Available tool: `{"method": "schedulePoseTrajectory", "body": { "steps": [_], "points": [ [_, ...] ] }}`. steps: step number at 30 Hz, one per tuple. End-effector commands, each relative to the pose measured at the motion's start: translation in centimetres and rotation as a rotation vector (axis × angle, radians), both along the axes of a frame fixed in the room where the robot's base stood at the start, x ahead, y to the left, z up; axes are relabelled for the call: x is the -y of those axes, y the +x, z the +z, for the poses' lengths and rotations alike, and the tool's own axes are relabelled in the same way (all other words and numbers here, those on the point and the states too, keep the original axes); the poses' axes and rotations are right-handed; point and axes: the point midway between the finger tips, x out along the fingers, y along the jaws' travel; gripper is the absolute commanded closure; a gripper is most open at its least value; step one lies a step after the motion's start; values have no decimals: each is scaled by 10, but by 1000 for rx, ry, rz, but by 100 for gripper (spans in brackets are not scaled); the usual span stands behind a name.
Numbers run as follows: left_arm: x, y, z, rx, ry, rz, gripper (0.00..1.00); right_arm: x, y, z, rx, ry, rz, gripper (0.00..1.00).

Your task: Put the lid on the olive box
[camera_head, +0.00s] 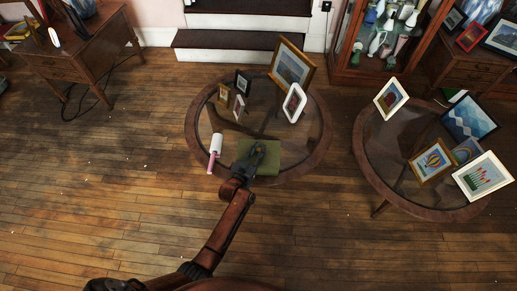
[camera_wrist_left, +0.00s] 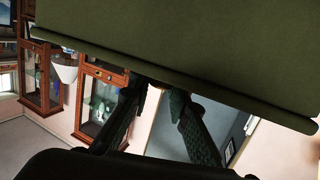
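The olive box (camera_head: 272,167) is at the front edge of the left round glass table in the head view. Its green top is flat and partly hidden by my left gripper (camera_head: 260,152), which reaches over it from below. In the left wrist view a broad olive panel with a lipped edge (camera_wrist_left: 200,50) fills the top, very close. I cannot tell whether it is the lid or the box. My left gripper's dark fingers (camera_wrist_left: 163,98) show a gap between them; their tips meet the panel's edge, so any grip is hidden. No separate lid can be made out. My right gripper is not in view.
Several picture frames, including a large one (camera_head: 292,66) and a white one (camera_head: 294,102), stand farther back on this table. A second round table (camera_head: 392,186) with frames is on the right. Wooden floor is open in front.

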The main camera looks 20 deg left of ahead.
Motion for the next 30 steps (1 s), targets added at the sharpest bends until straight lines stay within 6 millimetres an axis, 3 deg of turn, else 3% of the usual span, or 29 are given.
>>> {"method": "schedulePoseTrajectory", "body": {
  "steps": [9,19,23,30],
  "points": [
    [0,0,0,0,0,0,63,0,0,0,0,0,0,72],
    [-1,-5,0,-1,-1,0,63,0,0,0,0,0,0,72],
    [-2,-21,1,-2,-1,0,63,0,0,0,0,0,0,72],
    [-7,-69,9,-3,-1,1,63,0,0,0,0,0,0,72]
  ]
}}
